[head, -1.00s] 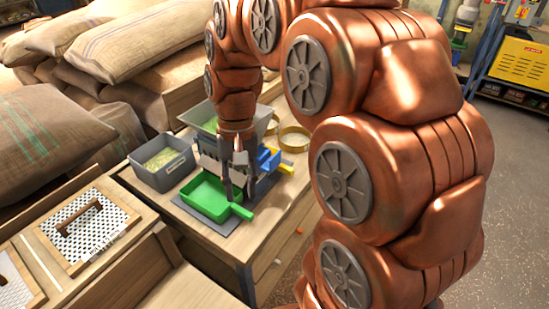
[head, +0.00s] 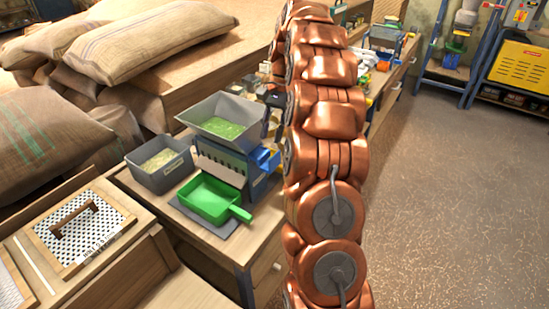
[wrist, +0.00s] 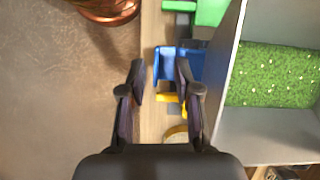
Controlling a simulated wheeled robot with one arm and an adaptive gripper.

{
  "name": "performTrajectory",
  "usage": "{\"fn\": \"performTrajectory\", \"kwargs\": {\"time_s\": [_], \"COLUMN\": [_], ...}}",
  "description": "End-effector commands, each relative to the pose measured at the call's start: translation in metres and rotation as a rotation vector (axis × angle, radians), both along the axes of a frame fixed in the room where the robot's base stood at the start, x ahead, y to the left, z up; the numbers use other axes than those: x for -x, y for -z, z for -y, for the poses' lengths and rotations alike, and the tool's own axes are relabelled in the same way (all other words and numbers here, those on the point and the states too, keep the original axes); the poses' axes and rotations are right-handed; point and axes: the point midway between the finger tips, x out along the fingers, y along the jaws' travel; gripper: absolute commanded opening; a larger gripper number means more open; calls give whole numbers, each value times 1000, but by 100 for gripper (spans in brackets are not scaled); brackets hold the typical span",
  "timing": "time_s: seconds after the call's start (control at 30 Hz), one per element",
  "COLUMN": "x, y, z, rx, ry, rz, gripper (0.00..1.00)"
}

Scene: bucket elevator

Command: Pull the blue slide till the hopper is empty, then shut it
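The grey hopper (head: 238,105) sits on top of a blue machine (head: 208,158) and holds green grain (head: 224,127). A blue slide (head: 267,160) sticks out of the machine's right side. In the wrist view the blue slide (wrist: 163,66) lies below my gripper (wrist: 160,72). My gripper is open and empty, one finger left of the slide, the other overlapping its right part in the picture. I cannot tell the height gap. A yellow part (wrist: 167,97) is beside the slide. In the head view my gripper is mostly hidden near the hopper's right side. A green tray (head: 208,198) stands before the machine.
A grey bin (head: 150,178) with pale grain stands left of the machine. The hopper wall (wrist: 235,30) is close to my right finger in the wrist view. Sacks (head: 150,45) lie behind, and a perforated panel (head: 85,230) is at the front left.

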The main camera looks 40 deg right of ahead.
Motion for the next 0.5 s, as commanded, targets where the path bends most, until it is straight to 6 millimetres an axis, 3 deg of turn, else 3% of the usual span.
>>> {"fn": "performTrajectory", "kwargs": {"time_s": [0.2, 0.5], "x": [-6, -5], "y": [14, 32], "z": [30, 30], "rx": [-2, -5], "ry": [84, 96], "rz": [-19, -23], "gripper": [32, 32]}}
